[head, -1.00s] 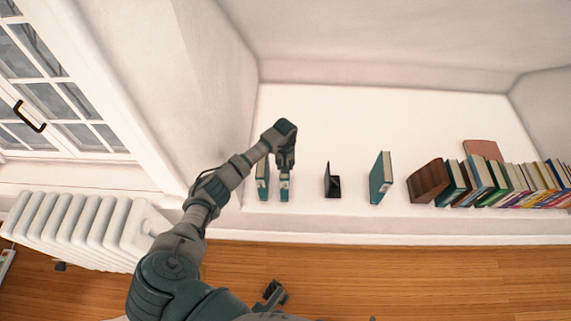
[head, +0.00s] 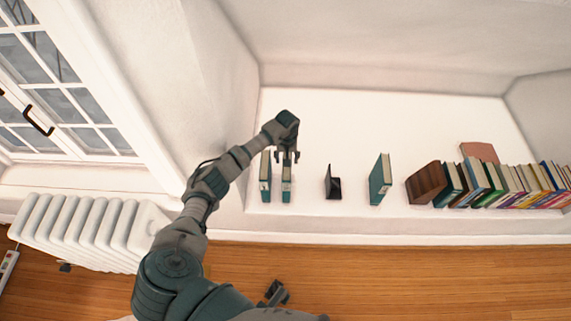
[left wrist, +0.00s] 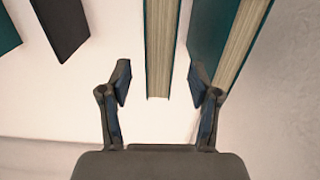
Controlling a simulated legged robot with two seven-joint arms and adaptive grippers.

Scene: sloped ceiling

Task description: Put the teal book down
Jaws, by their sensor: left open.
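My left gripper (head: 289,156) is open above a teal book (head: 286,182) that stands upright on the white ledge. In the left wrist view the open fingers (left wrist: 162,88) are on either side of this teal book (left wrist: 161,50), with gaps beside it. A second teal book (head: 265,176) stands upright close by on the left in the head view. In the left wrist view that book (left wrist: 222,38) is on the right, by the right finger. What seems to be my right gripper (head: 276,292) shows low in the head view, too small to read.
A black bookend (head: 333,184) and another teal book (head: 380,180) stand to the right. A brown wooden block (head: 427,183) and a long row of books (head: 500,184) fill the ledge's right end. The ledge behind (head: 370,120) is clear. A white radiator (head: 90,228) is at lower left.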

